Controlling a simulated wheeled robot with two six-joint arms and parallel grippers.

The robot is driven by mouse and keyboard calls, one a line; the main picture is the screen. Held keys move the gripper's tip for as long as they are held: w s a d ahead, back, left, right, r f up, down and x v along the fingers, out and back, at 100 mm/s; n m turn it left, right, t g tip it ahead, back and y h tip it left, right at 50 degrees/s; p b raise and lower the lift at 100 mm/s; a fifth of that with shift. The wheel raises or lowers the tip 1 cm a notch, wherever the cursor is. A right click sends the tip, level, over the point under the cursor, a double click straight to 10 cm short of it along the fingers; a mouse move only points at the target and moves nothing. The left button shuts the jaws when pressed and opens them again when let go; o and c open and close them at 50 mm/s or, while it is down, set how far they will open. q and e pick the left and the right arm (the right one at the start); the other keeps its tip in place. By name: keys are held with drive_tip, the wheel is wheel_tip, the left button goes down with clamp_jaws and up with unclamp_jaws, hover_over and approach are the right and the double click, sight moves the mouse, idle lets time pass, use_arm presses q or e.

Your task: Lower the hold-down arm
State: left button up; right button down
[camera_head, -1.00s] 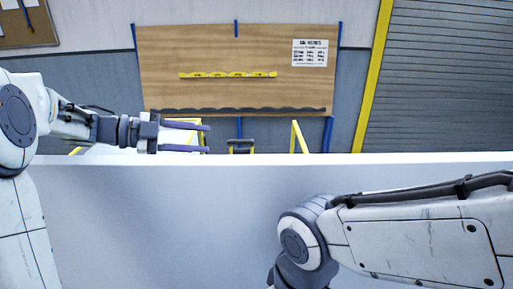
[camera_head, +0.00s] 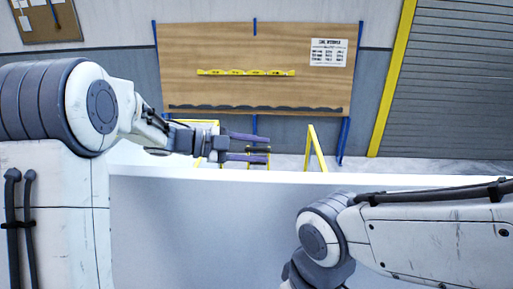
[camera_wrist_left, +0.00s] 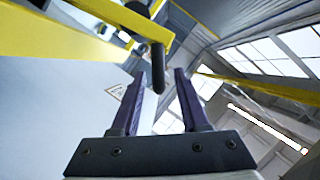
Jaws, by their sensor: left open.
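In the left wrist view a yellow arm (camera_wrist_left: 130,20) crosses the upper part, with a dark rod-like handle (camera_wrist_left: 157,68) hanging from it; I take it to be the hold-down arm. My left gripper (camera_head: 268,148) is open, its two purple-grey fingers pointing right in the head view. In the left wrist view the fingers of my left gripper (camera_wrist_left: 161,76) stand either side of the dark handle's lower end; contact cannot be told. In the head view the arm is small and partly hidden behind the gripper. My right gripper is out of view.
A white panel (camera_head: 200,220) fills the lower foreground. Yellow frame parts (camera_head: 313,148) stand behind its edge. A wooden board (camera_head: 240,100) on the back wall carries a yellow strip (camera_head: 246,72) and a notice (camera_head: 328,53). A shuttered door (camera_head: 460,90) is at the right.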

use_arm(q)
drive_tip(key=shift+c, duration=0.3)
clamp_jaws()
idle(1.1)
